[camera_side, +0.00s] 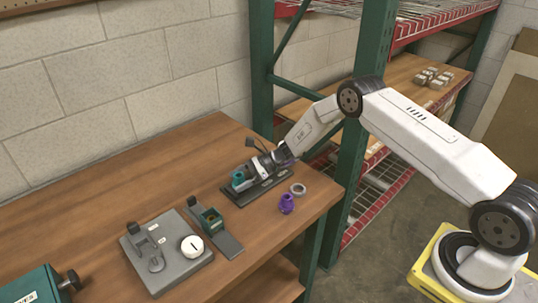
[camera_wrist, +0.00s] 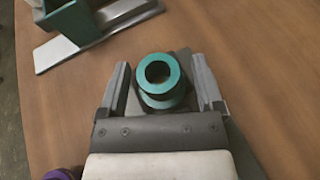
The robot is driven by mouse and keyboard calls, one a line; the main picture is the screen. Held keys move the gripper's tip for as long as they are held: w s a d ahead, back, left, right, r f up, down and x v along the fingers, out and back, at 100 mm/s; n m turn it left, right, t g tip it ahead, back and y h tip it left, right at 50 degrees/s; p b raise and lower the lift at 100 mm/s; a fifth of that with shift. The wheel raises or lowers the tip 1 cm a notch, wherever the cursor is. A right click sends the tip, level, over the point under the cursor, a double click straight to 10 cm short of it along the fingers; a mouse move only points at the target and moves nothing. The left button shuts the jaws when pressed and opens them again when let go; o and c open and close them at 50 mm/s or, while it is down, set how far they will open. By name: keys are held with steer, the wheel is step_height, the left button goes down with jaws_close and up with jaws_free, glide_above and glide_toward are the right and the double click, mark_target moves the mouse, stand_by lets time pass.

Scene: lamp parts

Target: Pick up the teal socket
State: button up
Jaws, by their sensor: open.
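The teal socket (camera_wrist: 160,81) is a ring-topped piece with a round hole, seen between my gripper's two fingers in the wrist view. My gripper (camera_wrist: 161,85) is open, with a finger on each side of the socket and a visible gap to each. In the side view the teal socket (camera_side: 239,178) sits at the left end of a dark flat base (camera_side: 262,185) on the table. My gripper (camera_side: 249,169) reaches it from the right, and its fingers are partly hidden there.
A grey ring (camera_side: 298,189) and a purple part (camera_side: 287,203) stand to the right of the base. A second dark base with a teal holder (camera_side: 212,220) and a grey plate with a white disc (camera_side: 192,246) lie nearer the front. A teal box (camera_side: 30,288) is at lower left.

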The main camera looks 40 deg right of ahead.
jaws_close()
stand_by(0.3)
steer(key=shift+r, duration=0.15)
steer(key=shift+r, duration=0.4)
step_height(320, 180, up, 2)
steer(key=shift+s+r, duration=0.15)
steer(key=shift+r, duration=0.1)
steer(key=s+d+r, duration=0.1)
steer(key=s+r, duration=0.8)
steer(key=s, duration=0.4)
steer(key=shift+s+r, duration=0.25)
steer(key=shift+s, duration=0.1)
